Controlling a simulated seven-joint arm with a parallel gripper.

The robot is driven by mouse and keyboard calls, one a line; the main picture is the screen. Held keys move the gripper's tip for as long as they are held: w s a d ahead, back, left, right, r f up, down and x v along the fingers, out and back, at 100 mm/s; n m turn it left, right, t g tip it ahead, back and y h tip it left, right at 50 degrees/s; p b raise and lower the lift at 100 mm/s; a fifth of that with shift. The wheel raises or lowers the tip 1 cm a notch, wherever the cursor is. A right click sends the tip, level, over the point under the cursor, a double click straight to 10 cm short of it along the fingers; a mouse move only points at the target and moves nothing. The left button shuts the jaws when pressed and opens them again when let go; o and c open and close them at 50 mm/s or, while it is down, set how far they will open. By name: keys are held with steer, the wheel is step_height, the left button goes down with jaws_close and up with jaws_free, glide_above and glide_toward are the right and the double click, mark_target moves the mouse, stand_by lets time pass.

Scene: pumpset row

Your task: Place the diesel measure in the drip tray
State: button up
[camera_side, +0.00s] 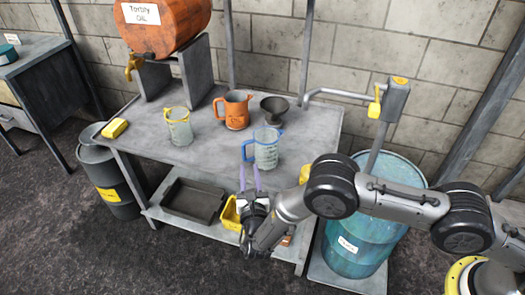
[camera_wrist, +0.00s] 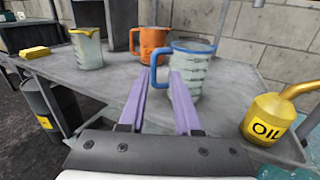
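Three jugs stand on the grey bench; no readable label shows which is the diesel measure. A clear jug with blue rim and handle (camera_side: 267,150) is nearest my gripper and also shows in the wrist view (camera_wrist: 191,70). A clear jug with yellow rim (camera_side: 179,130) stands left, and an orange jug (camera_side: 236,112) stands behind. My gripper (camera_side: 249,168) is open, its purple fingers (camera_wrist: 161,78) apart and pointing at the blue handle. The fingertips are close to the handle; contact is unclear. The drip tray appears to be the empty dark tray (camera_side: 192,201) on the lower shelf.
A dark funnel or bowl (camera_side: 274,107) stands behind the blue jug. A yellow oil can (camera_wrist: 268,120) is at the bench's right. A yellow block (camera_side: 114,128) lies at the left edge. A yellow bin (camera_side: 230,214) sits right of the tray. The bench top overhangs the shelf.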

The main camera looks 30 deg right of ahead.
mark_target(244, 152)
steer(key=shift+n+y, duration=0.3)
steer(key=shift+y, duration=0.1)
steer(key=w, duration=0.2)
steer(key=w+d+f, duration=0.1)
steer(key=w, duration=0.4)
steer(key=shift+d+f, duration=0.25)
steer(key=shift+f, duration=0.1)
steer(key=x, duration=0.4)
steer(key=shift+s+d+f, duration=0.1)
steer(key=shift+f, duration=0.3)
steer(key=shift+w+d, duration=0.15)
steer(key=shift+w, duration=0.4)
jaws_close()
